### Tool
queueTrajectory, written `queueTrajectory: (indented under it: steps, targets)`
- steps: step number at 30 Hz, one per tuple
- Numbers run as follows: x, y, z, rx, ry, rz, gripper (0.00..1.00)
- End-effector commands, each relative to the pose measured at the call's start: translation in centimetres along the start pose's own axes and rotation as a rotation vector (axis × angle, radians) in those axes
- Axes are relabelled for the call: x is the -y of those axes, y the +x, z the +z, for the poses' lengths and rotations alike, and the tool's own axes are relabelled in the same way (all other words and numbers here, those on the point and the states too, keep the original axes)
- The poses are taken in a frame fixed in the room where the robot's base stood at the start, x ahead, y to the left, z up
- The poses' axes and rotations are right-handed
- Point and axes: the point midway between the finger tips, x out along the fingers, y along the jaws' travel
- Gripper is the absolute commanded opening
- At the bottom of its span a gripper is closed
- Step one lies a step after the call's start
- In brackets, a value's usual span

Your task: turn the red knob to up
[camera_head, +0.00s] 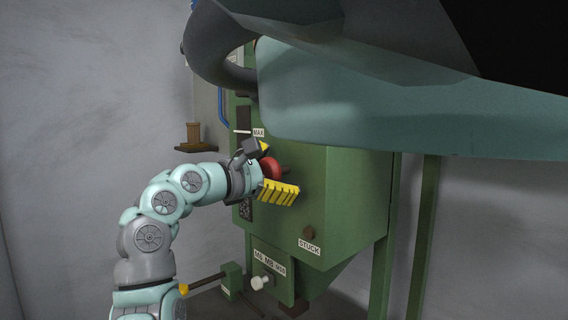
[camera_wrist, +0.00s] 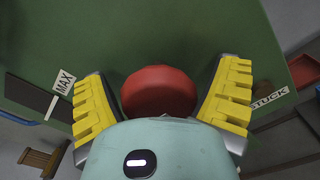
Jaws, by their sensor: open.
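The red knob (camera_head: 271,168) is a round knob on the front of the green machine (camera_head: 345,200). In the wrist view the red knob (camera_wrist: 158,92) sits between the two yellow-padded fingers. My gripper (camera_head: 279,172) is open, with one finger to each side of the knob. In the wrist view my gripper (camera_wrist: 163,100) shows a gap between each finger and the knob. My gripper body hides the knob's lower part there. I cannot tell which way the knob is turned.
A MAX label (camera_head: 258,132) is above the knob and a STUCK label (camera_head: 309,247) below right. A white knob (camera_head: 262,282) is on the lower panel. A small brown shelf (camera_head: 196,147) is on the left. A large teal part (camera_head: 400,100) covers the upper right.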

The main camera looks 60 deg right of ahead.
Motion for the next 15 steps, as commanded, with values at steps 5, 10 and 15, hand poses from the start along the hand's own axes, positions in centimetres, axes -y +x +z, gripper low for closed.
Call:
queueTrajectory:
  steps: [5, 10, 15]
  targets:
    - [-0.05, -0.05, -0.04, -0.001, -0.001, 0.001, 0.76]
    - [-0.07, -0.07, -0.06, -0.001, -0.001, 0.002, 0.59]
    - [-0.08, -0.09, -0.07, -0.001, -0.001, 0.002, 0.41]
